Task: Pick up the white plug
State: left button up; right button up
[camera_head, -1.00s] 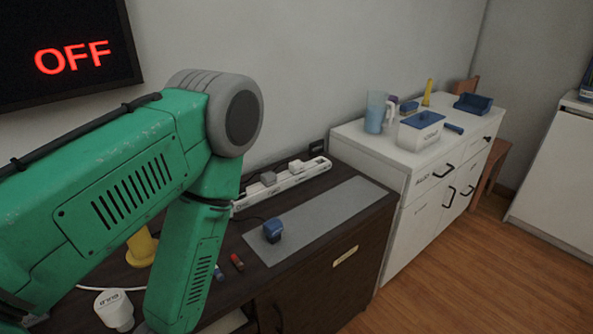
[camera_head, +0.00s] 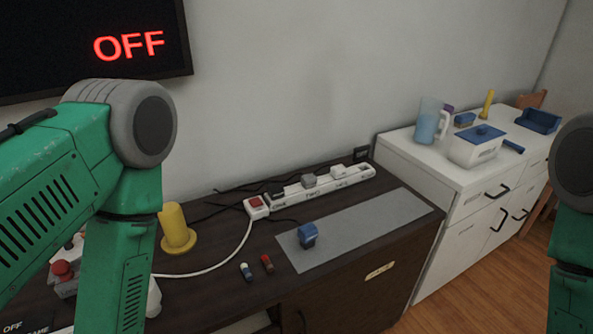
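A small white plug (camera_head: 338,171) sits on the far right part of a white power strip (camera_head: 325,186) at the back of the dark desk, against the wall. A grey plug (camera_head: 308,181) sits on the strip to its left, and a red switch (camera_head: 256,203) is at the strip's left end. A blue plug-like block (camera_head: 307,235) stands on the grey mat. My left arm's green links come in from the left, and my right arm shows at the right edge. Both grippers are out of view, and neither arm covers the white plug.
A yellow post (camera_head: 177,228) and two small cylinders (camera_head: 246,271) (camera_head: 267,264) stand on the dark desk (camera_head: 210,290). A white object (camera_head: 153,298) is partly hidden behind my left arm. The grey mat (camera_head: 370,229) is mostly bare. A white cabinet (camera_head: 440,185) with a jug (camera_head: 428,124) stands right.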

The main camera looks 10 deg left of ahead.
aim_at(337, 172)
jog(key=i+l+u, duration=0.25)
jog(key=l, duration=0.2)
jog(key=i+l+u, duration=0.1)
jog(key=l+u, duration=0.15)
jog(key=l, duration=0.25)
jog(key=i+l+u, duration=0.2)
jog(key=l, duration=0.3)
jog(key=l+u, duration=0.25)
jog(key=l, duration=0.3)
